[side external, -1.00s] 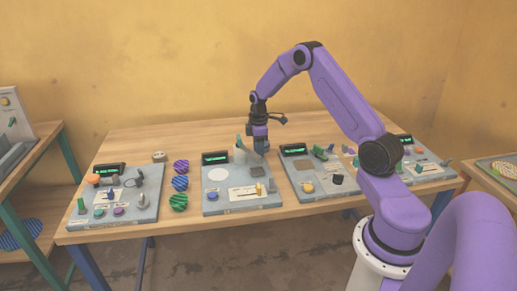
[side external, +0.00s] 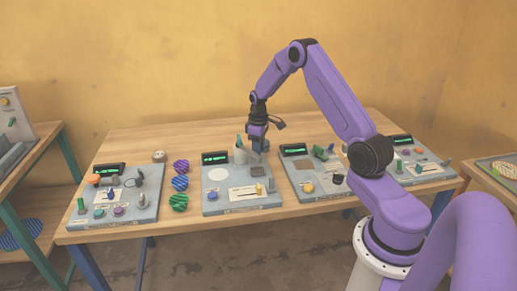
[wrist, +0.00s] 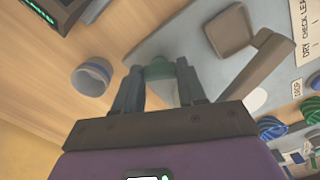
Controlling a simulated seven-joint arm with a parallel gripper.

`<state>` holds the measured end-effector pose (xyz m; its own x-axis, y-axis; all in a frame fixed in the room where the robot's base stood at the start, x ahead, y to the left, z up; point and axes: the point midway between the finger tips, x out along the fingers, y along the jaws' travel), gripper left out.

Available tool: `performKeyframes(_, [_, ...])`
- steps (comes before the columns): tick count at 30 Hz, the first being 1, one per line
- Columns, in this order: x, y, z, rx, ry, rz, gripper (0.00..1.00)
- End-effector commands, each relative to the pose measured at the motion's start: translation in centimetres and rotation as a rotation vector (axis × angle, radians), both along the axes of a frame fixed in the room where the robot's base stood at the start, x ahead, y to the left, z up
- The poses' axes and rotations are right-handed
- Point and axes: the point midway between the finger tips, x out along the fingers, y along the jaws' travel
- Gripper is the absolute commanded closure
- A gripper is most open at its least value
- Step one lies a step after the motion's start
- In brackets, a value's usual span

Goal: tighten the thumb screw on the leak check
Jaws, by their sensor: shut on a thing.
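The leak check panel (side external: 220,206) is the light grey board left of the table's middle in the side view. My gripper (side external: 262,149) points down at its back right corner. In the wrist view, the two fingers of my gripper (wrist: 160,78) are shut on a green-teal thumb screw (wrist: 158,69). One finger is on each side of it, and its top shows between the tips. The screw is hidden behind my gripper in the side view. Part of a "DRY CHECK LEAK" label (wrist: 307,35) shows at the right of the wrist view.
Another panel (side external: 318,191) stands to the right. Striped balls (side external: 180,183) are to the left.

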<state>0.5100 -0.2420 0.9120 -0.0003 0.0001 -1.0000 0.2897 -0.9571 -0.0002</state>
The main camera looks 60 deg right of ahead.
Motion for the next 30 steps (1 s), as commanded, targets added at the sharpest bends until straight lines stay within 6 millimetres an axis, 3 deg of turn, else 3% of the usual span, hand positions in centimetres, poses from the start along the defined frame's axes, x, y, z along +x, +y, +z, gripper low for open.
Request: performKeyframes(30, [0.07,0.02,0.08,0.0,-0.002,-0.916,0.9])
